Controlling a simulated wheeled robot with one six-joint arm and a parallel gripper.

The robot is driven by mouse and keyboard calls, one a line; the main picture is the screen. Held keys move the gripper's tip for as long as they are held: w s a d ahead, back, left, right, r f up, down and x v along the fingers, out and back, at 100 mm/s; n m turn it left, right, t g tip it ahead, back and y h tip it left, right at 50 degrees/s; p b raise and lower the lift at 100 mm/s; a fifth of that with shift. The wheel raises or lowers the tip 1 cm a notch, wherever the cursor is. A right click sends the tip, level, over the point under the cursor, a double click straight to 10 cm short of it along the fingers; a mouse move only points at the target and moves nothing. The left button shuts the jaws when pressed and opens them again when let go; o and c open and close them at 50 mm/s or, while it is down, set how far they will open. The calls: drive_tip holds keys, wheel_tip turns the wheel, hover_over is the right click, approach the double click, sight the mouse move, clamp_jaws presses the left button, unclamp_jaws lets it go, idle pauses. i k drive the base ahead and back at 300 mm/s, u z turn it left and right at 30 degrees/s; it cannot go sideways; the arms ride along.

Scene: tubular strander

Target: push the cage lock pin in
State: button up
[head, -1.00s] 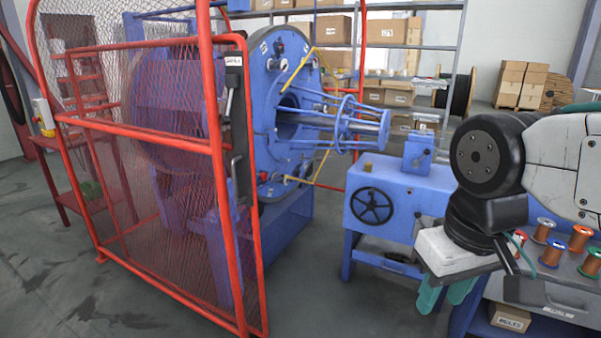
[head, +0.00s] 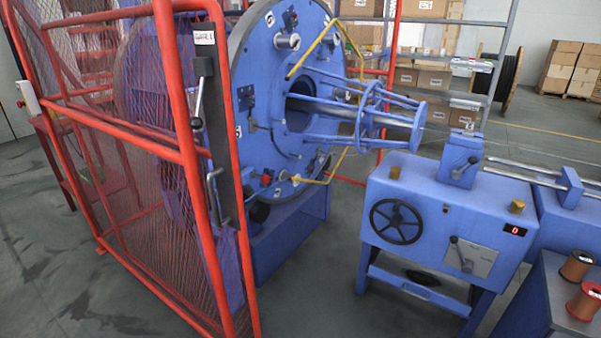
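I cannot single out the cage lock pin for certain. The strander's blue round disc (head: 262,120) faces me at the centre, with small knob-like fittings: a dark-and-silver one (head: 288,41) near its top and a red-tipped one (head: 266,179) low on its face. A spoked blue cone (head: 385,118) sticks out from the disc to the right. The red mesh guard (head: 120,150) carries a dark plate (head: 221,130) with a white label, a metal lever and a handle. My gripper is out of view.
A blue stand (head: 440,215) with a black handwheel and a small red display stands right of the disc. Copper-coloured spools (head: 577,265) sit on a bench at the lower right. Grey floor (head: 320,290) is open between guard and stand.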

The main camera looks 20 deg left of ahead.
sight(265, 179)
drive_tip(key=u, duration=0.1)
drive_tip(key=i, duration=0.6)
drive_tip(key=u, duration=0.75)
drive_tip(key=i, duration=0.45)
drive_tip(key=u, duration=0.45)
